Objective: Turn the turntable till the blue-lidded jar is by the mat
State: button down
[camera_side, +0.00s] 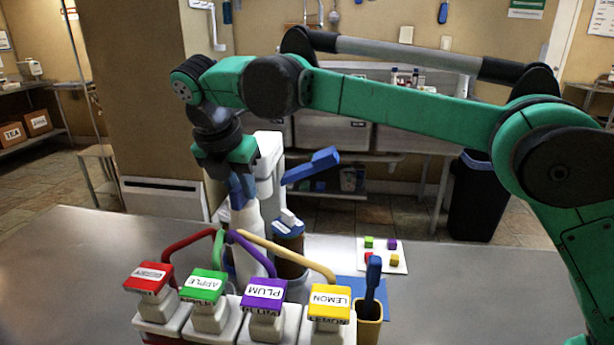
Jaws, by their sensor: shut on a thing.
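The blue-lidded jar (291,244) has a brown body and a white piece on its lid. It stands behind the row of dispensers, just right of my gripper. My gripper (243,196) points down with blue fingers and is shut at the top of a white bottle-shaped thing (249,223). The lower part of that thing is hidden behind the coloured tubes and dispensers. A flat blue patch (346,286), likely the mat, lies right of the jar and is partly covered. I cannot make out the turntable; the dispensers hide the area below the jar.
Dispensers with red (149,277), green (203,286), purple (264,294) and yellow (330,302) tops stand in front. A tan cup (369,325) holds a blue-handled tool. A white board (397,267) carries coloured cubes. A white machine (269,150) stands behind. The table's left side is clear.

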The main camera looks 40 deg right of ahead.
jog(key=m+g, duration=0.1)
jog(key=m, duration=0.3)
jog(key=shift+h, duration=0.4)
